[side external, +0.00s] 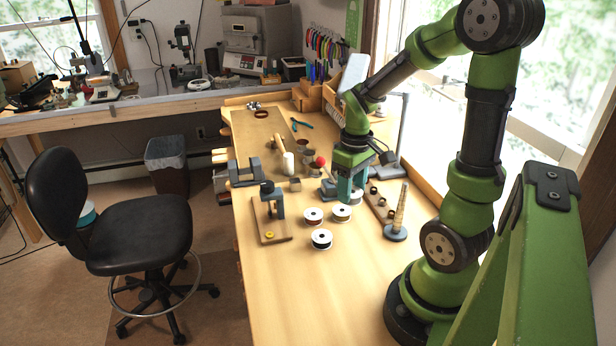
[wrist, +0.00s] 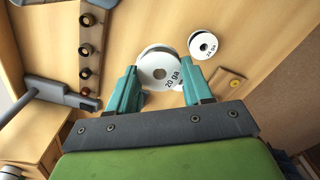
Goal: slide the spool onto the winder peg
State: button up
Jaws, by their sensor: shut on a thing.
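In the wrist view a white spool marked 20 ga (wrist: 158,66) lies between the two teal fingers of my gripper (wrist: 162,88), which is shut on it. In the side view my gripper (side external: 350,194) points down, low over the bench. A wooden board (side external: 278,240) with a grey upright (side external: 272,197) and a yellow disc stands at left.
A spool marked 24 ga (wrist: 203,45) lies beside the held one. A wooden strip with several dark posts (wrist: 86,49) runs along the left of the wrist view. A tapered wooden stick on a grey base (side external: 397,215) stands right. The bench front (side external: 310,300) is clear.

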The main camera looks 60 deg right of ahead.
aim_at(269, 205)
jog(key=shift+r, duration=0.1)
notch_tip(269, 205, up, 5)
jog(key=w, duration=2.3)
jog(key=shift+w+a+f, duration=0.2)
jog(key=shift+f, duration=1.4)
jog(key=shift+w+a+f, duration=0.2)
jog(key=shift+f, duration=1.4)
jog(key=shift+w+a+f, duration=0.2)
jog(key=shift+f, duration=1.4)
jog(key=shift+f, duration=2)
